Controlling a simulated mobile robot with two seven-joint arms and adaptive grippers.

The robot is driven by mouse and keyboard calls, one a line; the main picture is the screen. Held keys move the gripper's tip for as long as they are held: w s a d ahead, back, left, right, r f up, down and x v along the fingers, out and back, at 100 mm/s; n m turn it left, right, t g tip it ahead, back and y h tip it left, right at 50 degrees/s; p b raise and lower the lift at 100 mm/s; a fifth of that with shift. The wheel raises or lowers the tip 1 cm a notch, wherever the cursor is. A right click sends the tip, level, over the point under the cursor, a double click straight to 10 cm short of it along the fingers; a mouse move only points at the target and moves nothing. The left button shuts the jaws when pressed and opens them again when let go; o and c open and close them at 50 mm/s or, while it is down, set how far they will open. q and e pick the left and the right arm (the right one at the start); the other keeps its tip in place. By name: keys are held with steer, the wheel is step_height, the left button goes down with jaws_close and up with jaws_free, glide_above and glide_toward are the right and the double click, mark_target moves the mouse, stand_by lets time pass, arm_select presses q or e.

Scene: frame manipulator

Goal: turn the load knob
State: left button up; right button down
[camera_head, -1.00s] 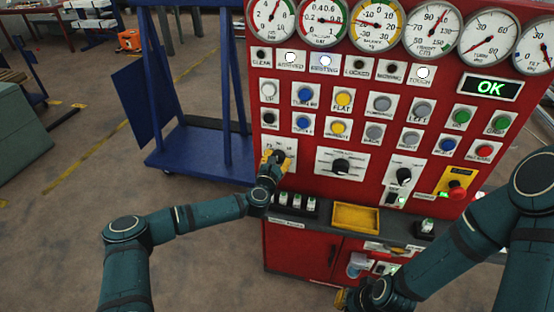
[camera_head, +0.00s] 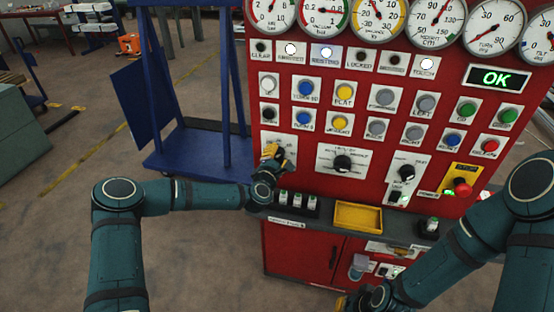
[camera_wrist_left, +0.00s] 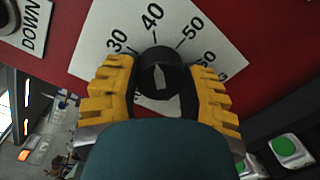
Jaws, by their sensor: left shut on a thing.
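The load knob is a black round knob (camera_wrist_left: 158,74) with a pale pointer on a white dial plate (camera_wrist_left: 120,40). The plate shows 30, 40 and 50, and a partly hidden number after 50. The pointer lies roughly toward 40. My left gripper (camera_head: 274,154) is at this dial on the left of the red panel and hides most of the knob in the head view. In the left wrist view its yellow fingers (camera_wrist_left: 160,92) are closed around the knob, one on each side. My right gripper (camera_head: 348,301) is low at the bottom edge, mostly hidden by its wrist.
The red panel (camera_head: 300,225) carries gauges, lamps, buttons and an OK display (camera_head: 496,77). A second black knob (camera_head: 342,162) is to the right. A shelf with a yellow tray (camera_head: 358,217) juts out below. A blue cart (camera_head: 195,150) stands left of the panel.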

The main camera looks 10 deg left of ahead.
arm_select(q)
steer(key=m+b, duration=0.2)
steer(key=m, duration=0.3)
steer(key=shift+a+r+m+y+b, duration=0.1)
steer(key=shift+m+y+b, duration=0.2)
steer(key=shift+m+b, duration=0.1)
stand_by(0.4)
steer(key=o, duration=1.2)
steer(key=shift+w, duration=0.1)
steer(key=shift+s, duration=0.2)
steer(key=shift+s, duration=0.25)
steer(key=s, duration=1.1)
steer(key=shift+s+a+r, duration=0.1)
steer(key=shift+a+r, duration=0.15)
